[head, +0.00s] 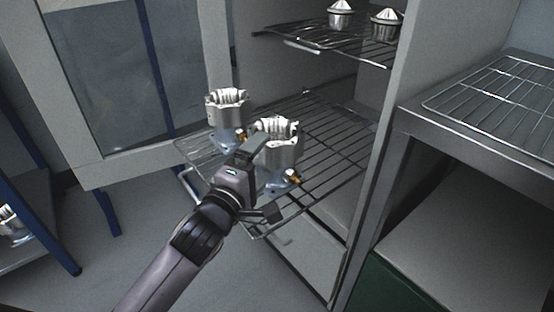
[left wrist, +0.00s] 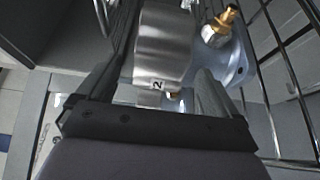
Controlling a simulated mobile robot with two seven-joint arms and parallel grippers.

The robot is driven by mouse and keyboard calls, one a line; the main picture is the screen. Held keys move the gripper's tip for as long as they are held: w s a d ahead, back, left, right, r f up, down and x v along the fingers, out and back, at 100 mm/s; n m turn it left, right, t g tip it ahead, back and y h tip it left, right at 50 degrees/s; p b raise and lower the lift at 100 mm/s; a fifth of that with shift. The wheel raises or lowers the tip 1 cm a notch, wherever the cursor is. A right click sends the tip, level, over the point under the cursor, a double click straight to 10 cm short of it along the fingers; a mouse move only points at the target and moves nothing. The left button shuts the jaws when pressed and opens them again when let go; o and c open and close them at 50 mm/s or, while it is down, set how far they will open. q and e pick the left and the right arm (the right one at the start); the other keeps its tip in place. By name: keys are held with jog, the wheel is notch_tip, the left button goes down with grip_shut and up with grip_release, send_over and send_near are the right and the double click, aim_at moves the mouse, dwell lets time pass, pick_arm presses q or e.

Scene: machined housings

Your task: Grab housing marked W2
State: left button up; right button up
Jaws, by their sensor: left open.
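Two silver housings with ribbed, open tops and brass fittings stand on the pulled-out lower wire rack (head: 335,130). One is at the left (head: 227,104); the other, nearer housing (head: 281,153) is by my left gripper (head: 262,178). The gripper is open, with its fingers at either side of the nearer housing. In the left wrist view, the housing's grey body (left wrist: 163,48) lies between the two fingers (left wrist: 150,95). A "2" shows on its side; the character beside it is not readable. The left housing's mark cannot be read. My right gripper is out of view.
An upper wire shelf (head: 310,42) in the cabinet holds two metal parts with pale conical tops (head: 341,14). The cabinet door (head: 150,75) stands open at the left. A bench with a wire rack (head: 500,95) is at the right. A blue-framed shelf (head: 45,235) is at the far left.

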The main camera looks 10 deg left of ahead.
pick_arm(q)
grip_shut()
jog(key=shift+r, duration=0.25)
